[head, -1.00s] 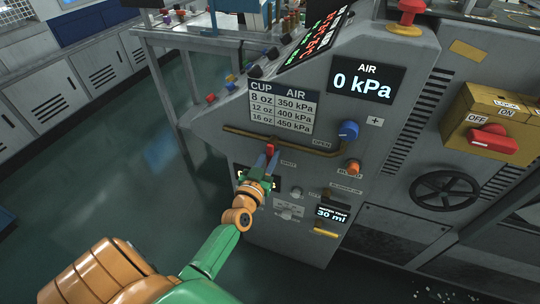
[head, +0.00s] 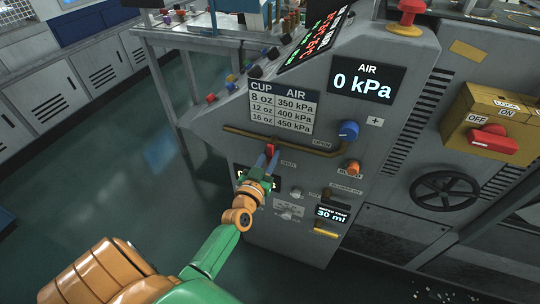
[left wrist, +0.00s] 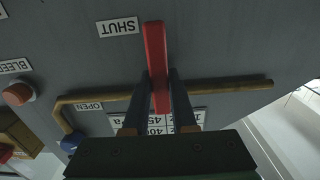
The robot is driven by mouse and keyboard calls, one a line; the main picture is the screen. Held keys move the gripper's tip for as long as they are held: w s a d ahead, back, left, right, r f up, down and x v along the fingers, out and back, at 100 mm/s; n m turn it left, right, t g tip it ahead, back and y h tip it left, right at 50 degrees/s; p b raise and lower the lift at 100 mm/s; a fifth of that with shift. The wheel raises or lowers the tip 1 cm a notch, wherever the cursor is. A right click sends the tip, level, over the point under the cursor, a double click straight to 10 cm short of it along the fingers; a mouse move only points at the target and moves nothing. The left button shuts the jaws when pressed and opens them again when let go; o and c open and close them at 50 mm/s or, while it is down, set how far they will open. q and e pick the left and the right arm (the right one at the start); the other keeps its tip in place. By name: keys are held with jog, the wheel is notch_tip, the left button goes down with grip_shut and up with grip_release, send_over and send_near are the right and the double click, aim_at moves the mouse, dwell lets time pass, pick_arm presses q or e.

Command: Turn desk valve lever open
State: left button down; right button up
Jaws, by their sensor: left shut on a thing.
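The red valve lever (head: 270,149) is on the front of the grey desk panel, at the brown pipe (head: 240,132). My left gripper (head: 270,158) reaches up to it and is shut on it. In the left wrist view, which is upside down, the lever (left wrist: 155,50) lies between the two dark fingers (left wrist: 160,85), across the pipe (left wrist: 225,86). Its far end is beside the SHUT label (left wrist: 118,27). The OPEN label (left wrist: 88,106) is farther left along the pipe. My right gripper is not in view.
A blue knob (head: 348,130) and an orange BLEED button (head: 353,167) are right of the lever. The AIR display (head: 367,80) reads 0 kPa. A pressure chart (head: 284,107) is above the pipe. Open floor (head: 120,190) lies to the left.

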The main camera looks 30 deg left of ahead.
pick_arm(q)
jog(key=shift+d+n, duration=0.1)
jog(key=shift+n, duration=0.2)
dwell(0.4)
jog(key=n, duration=0.2)
jog(key=d+n, duration=0.1)
jog(key=shift+w+r+n+p, duration=0.15)
jog(key=shift+r+n+p, duration=0.05)
jog(key=shift+n+p, duration=0.2)
jog(key=n, duration=0.3)
jog(key=d+n, duration=0.1)
jog(key=shift+w+r+n+p, duration=0.15)
jog(key=shift+r+n+p, duration=0.15)
jog(key=shift+r, duration=0.05)
jog(key=n, duration=0.3)
jog(key=r+n, duration=0.1)
jog(key=shift+d+p, duration=0.25)
jog(key=shift+p, duration=0.05)
jog(key=shift+w+d+r+n, duration=0.1)
jog(key=shift+r+n, duration=0.15)
jog(key=shift+n, duration=0.95)
jog(key=shift+r+n, duration=0.25)
jog(key=shift+n, duration=0.95)
